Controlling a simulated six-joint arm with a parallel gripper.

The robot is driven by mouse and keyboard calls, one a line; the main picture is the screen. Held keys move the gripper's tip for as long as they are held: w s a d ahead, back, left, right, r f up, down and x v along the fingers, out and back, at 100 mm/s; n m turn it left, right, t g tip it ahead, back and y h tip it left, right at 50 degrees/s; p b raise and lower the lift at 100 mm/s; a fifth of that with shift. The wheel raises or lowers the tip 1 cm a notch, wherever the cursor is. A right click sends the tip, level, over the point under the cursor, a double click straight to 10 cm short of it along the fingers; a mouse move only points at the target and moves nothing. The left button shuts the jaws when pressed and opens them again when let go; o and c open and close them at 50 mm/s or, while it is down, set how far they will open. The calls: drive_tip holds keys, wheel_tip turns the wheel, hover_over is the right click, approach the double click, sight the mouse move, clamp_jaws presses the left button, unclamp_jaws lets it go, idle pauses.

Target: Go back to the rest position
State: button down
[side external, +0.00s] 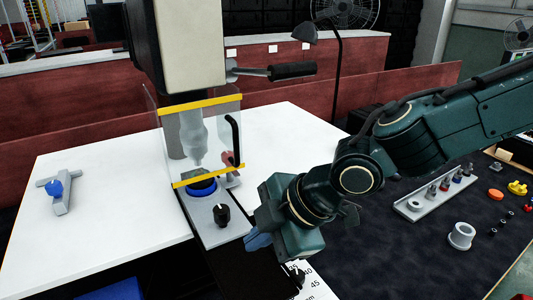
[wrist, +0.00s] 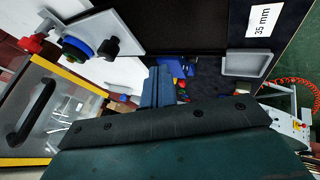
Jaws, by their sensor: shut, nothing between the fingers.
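My gripper (side external: 258,241) is low beside the front of the press-like machine (side external: 190,50), just right of its base plate (side external: 212,218). In the wrist view my gripper (wrist: 160,86) shows two blue fingers side by side, closed, with nothing seen between them. My wrist hides part of the area behind it. No held object shows in either view.
The machine has a clear guard (side external: 222,130) with yellow edges, a blue ring (side external: 202,187) and a black knob (side external: 221,215). A white table (side external: 110,200) holds a grey fixture (side external: 62,195). A dark mat at right carries a grey rack (side external: 430,200) and a grey ring (side external: 461,236).

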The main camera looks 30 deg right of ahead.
drive_tip(key=shift+v, duration=1)
drive_tip(key=s+d+r+m+h, duration=0.1)
drive_tip(key=s+d+r+m, duration=0.2)
drive_tip(key=d, duration=0.6)
drive_tip(key=d+r+m+h, duration=0.1)
drive_tip(key=d+r+m, duration=0.3)
drive_tip(key=d, duration=0.5)
drive_tip(key=s+d+f+m+h, duration=0.1)
drive_tip(key=s+d+m+h, duration=0.1)
drive_tip(key=s+d+m, duration=0.7)
drive_tip(key=s+d, duration=0.4)
drive_tip(key=s, duration=0.1)
drive_tip(key=shift+d+m+h, duration=0.2)
drive_tip(key=shift+m+h, duration=0.1)
drive_tip(key=shift+m, duration=0.1)
